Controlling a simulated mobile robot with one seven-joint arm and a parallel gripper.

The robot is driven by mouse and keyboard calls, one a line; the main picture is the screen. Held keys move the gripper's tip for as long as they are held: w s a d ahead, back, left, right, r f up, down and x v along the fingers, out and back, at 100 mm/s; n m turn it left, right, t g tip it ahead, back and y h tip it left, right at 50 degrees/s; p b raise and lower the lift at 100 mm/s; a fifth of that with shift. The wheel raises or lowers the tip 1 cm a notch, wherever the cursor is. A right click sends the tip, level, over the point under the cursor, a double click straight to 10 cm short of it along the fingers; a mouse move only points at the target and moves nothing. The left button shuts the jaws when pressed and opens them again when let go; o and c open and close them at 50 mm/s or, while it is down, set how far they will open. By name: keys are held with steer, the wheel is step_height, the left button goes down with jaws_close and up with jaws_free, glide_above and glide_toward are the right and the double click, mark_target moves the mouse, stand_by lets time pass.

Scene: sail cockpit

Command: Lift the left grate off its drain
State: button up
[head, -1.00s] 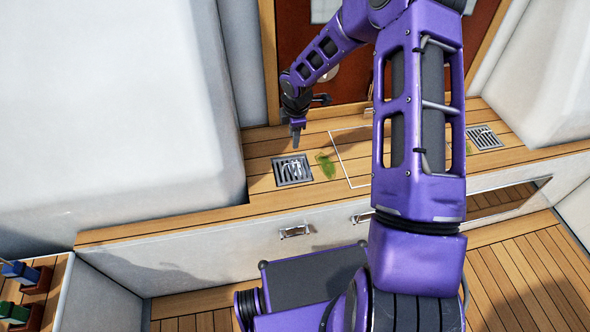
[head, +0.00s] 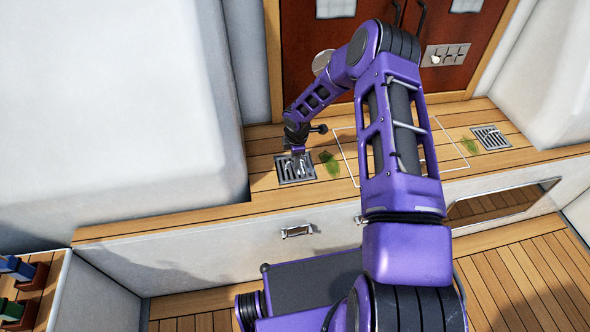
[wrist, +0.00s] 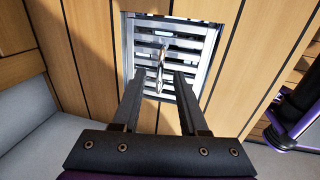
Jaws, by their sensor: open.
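The left grate (head: 283,171) is a square grey metal grid set in the wooden ledge. It also shows in the wrist view (wrist: 207,75), with a small shiny upright handle (wrist: 161,62) at its middle. My gripper (head: 297,159) points down just over this grate. In the wrist view its two dark fingers (wrist: 160,74) are apart, one on each side of the handle, with visible gaps. The fingers look empty, and whether their tips touch the bars I cannot tell. The drain under the grate is hidden.
A second grate (head: 490,138) lies at the right of the ledge. Green leaves (head: 329,163) lie beside the left grate. A white outlined rectangle marks the planks between the grates. Brown doors (head: 300,60) stand behind, and a white seat block (head: 110,120) rises close on the left.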

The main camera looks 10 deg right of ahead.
steer(key=shift+w+f, duration=0.1)
steer(key=shift+f, duration=0.35)
jaws_close()
steer(key=shift+r, duration=0.1)
stand_by(1.1)
